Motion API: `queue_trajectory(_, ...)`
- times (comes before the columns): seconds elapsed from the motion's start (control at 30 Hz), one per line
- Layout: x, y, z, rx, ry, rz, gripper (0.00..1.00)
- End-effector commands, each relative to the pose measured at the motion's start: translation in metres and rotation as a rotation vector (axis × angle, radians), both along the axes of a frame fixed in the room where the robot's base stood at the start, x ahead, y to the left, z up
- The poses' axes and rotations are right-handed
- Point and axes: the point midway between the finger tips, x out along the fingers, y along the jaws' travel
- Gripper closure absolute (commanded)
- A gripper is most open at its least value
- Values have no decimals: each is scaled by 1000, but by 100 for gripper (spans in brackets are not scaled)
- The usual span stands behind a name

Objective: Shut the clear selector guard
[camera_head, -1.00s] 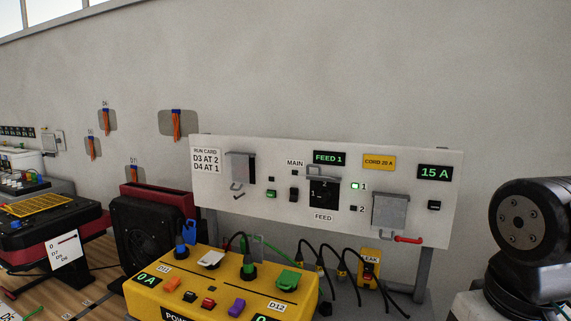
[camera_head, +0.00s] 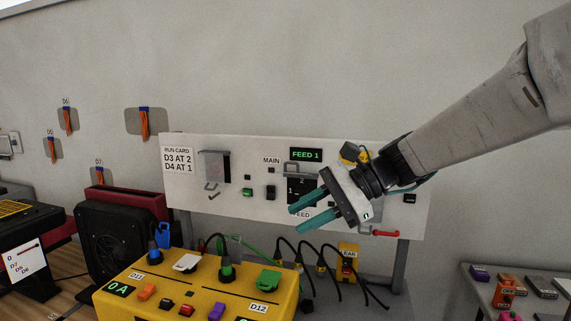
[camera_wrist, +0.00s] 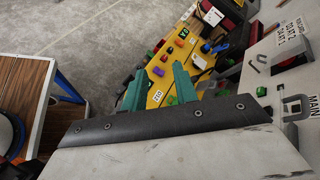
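The selector (camera_head: 300,190), a dark square marked 1 and 2, sits on the white panel under the FEED 1 display, partly covered by my gripper. A grey handle-shaped bar (camera_head: 299,166) stands at its top edge and seems to belong to the clear guard. The guard's clear sheet is too faint to make out, so I cannot tell its angle. My gripper (camera_head: 297,219) is in front of the panel, its teal fingers apart and empty, pointing down-left over the selector's lower part. In the wrist view the fingers (camera_wrist: 160,68) are also apart, with a grey loop handle (camera_wrist: 296,107) at the right.
The white panel (camera_head: 237,205) also carries a grey flap (camera_head: 214,166) on the left and a red lever (camera_head: 386,234) at lower right. A yellow power box (camera_head: 190,290) with plugs and switches stands below. Black cables (camera_head: 318,262) hang under the panel. A side table (camera_head: 480,290) holds small items.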

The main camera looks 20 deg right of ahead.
Motion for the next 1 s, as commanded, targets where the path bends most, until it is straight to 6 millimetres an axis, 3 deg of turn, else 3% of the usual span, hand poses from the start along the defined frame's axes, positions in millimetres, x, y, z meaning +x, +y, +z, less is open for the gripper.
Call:
queue_trajectory(0.03,25,-12,7,98,35,-77,71)
queue_trajectory(0.1,56,-28,19,236,74,-175,71)
queue_trajectory(0.2,92,-54,33,401,111,-285,71)
queue_trajectory(0.3,116,-76,42,521,135,-358,71)
queue_trajectory(0.43,131,-93,47,604,147,-406,71)
queue_trajectory(0.57,140,-88,49,626,148,-414,71)
queue_trajectory(1.0,174,-36,49,621,148,-414,71)
